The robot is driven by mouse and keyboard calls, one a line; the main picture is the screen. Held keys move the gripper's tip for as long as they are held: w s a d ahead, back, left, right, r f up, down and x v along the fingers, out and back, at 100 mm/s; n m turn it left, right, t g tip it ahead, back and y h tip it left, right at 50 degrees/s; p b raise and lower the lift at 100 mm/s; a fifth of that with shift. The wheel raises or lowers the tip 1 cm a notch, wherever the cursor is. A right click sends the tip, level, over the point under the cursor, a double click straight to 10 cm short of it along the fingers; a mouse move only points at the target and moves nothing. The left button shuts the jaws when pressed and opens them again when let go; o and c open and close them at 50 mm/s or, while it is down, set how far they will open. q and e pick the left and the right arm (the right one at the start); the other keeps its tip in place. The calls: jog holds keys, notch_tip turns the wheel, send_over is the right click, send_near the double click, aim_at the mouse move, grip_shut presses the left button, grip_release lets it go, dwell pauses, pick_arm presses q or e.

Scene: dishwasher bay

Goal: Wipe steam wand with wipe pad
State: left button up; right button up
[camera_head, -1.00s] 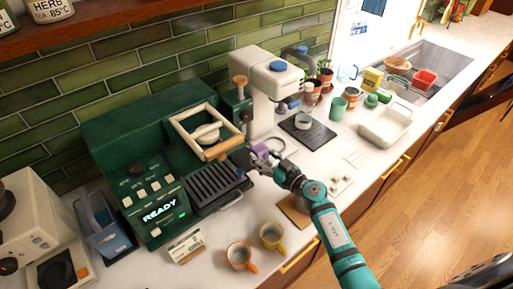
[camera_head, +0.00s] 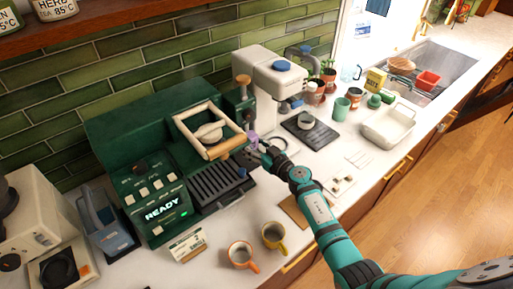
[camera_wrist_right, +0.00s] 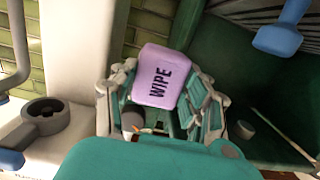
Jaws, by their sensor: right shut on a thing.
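My right gripper (camera_head: 257,146) is shut on the purple wipe pad (camera_head: 251,138), beside the right front of the green coffee machine (camera_head: 125,118). In the right wrist view, the pad (camera_wrist_right: 160,78) reads "WIPE" and sits between the two fingers of the gripper (camera_wrist_right: 163,105). I cannot make out the steam wand for certain in the head view. A thin pale rod (camera_wrist_right: 283,135) slants at the right of the wrist view, apart from the pad; I cannot tell if it is the wand. My left gripper is not in view.
A drip tray (camera_head: 220,184) lies left of the gripper. A white grinder (camera_head: 270,80) stands behind it, and a dark scale mat (camera_head: 322,134) lies to its right. An orange mug (camera_head: 240,254) and a yellow mug (camera_head: 273,236) stand near the front edge.

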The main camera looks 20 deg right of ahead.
jog(key=shift+x, duration=1.05)
dwell(0.5)
jog(key=shift+r, duration=0.2)
jog(key=shift+w+d, duration=0.35)
jog(key=shift+d, duration=0.6)
jog(key=shift+s+a+r, duration=0.1)
jog(key=shift+s+a, duration=0.05)
jog(key=shift+a, duration=0.35)
jog(key=shift+s+a, duration=0.15)
jog(key=shift+a, duration=0.4)
